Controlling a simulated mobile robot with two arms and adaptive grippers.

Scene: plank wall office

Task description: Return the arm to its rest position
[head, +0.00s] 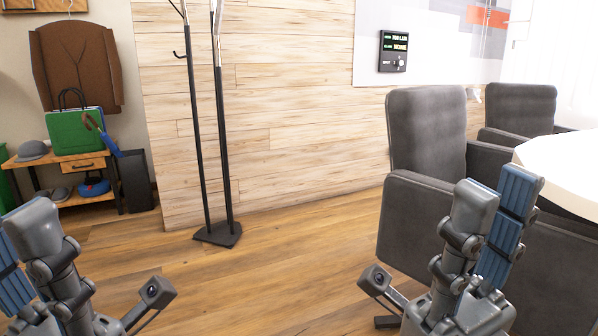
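My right gripper (499,200) stands at the lower right, its fingers pointing up. Its blue inner pad shows beside the nearer grey finger, so it looks open, and nothing shows between the fingers. My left gripper (16,244) is at the lower left, partly cut off by the picture's edge. Its fingers also point up, with a blue pad showing beside the grey finger, and it looks open and empty. Both grippers appear raised in front of the camera, apart from each other.
Grey armchairs (427,135) and a white table (562,170) stand behind my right gripper. A black coat stand (218,236) is at centre left. A wooden bench (58,159) holds a green bag (75,132) and a grey hat (33,150). The wooden floor (270,275) between my arms is clear.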

